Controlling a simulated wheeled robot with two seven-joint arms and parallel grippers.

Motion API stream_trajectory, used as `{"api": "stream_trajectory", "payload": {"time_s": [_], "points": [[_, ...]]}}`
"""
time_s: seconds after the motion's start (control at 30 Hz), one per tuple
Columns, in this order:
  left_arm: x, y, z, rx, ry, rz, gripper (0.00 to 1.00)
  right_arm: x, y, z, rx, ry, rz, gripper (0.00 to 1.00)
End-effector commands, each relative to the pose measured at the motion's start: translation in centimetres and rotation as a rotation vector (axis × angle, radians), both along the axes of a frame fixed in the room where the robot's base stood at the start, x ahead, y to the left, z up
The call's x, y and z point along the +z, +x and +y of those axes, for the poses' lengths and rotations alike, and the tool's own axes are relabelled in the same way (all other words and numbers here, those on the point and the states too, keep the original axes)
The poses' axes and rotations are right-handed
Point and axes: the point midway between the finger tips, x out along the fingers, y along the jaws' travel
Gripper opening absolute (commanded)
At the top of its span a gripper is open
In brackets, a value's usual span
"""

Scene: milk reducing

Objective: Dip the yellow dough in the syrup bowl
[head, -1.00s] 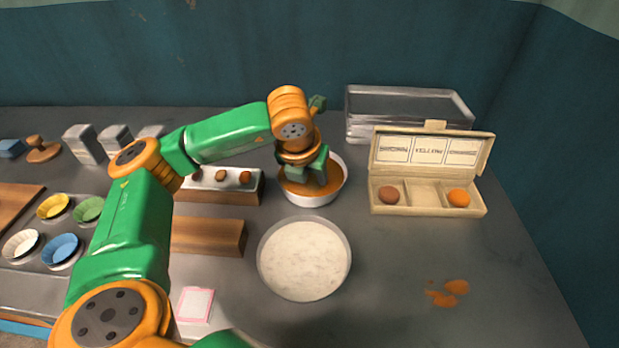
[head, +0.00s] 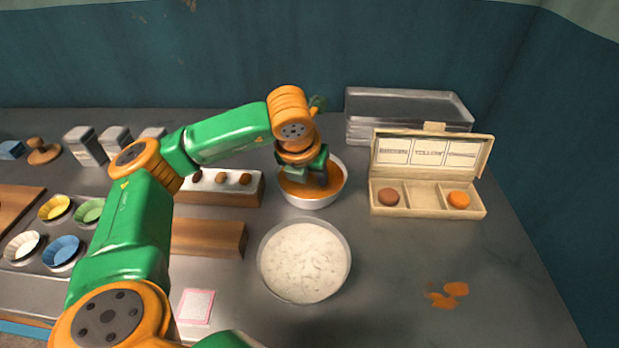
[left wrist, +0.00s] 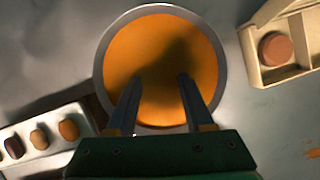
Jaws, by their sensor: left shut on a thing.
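The syrup bowl (head: 340,185) is white and holds orange-brown syrup; in the left wrist view the syrup (left wrist: 160,40) fills most of the round rim. My left gripper (head: 312,182) points down into the bowl. In the left wrist view the two fingers (left wrist: 160,80) reach over the syrup with a gap between them. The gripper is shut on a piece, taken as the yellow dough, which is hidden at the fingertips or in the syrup. A dark shadow lies on the syrup. My right gripper is not in view.
A tray with three pieces (head: 215,183) stands left. Clear trays (head: 410,105) are behind.

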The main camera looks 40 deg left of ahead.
Motion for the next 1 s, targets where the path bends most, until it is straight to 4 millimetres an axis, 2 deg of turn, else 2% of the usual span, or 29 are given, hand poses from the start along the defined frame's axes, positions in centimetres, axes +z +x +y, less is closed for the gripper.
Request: {"api": "stream_trajectory", "payload": {"time_s": [0.1, 0.77, 1.0], "points": [[1.4, 0.0, 0.0, 0.0, -0.001, -0.001, 0.0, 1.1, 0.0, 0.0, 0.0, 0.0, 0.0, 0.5], [6.9, 0.0, 0.0, 0.0, -0.001, 0.0, 0.0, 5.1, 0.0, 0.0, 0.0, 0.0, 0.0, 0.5], [7.0, 0.0, 0.0, 0.0, 0.0, 0.0, 0.0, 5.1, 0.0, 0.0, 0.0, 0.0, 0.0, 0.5]]}}
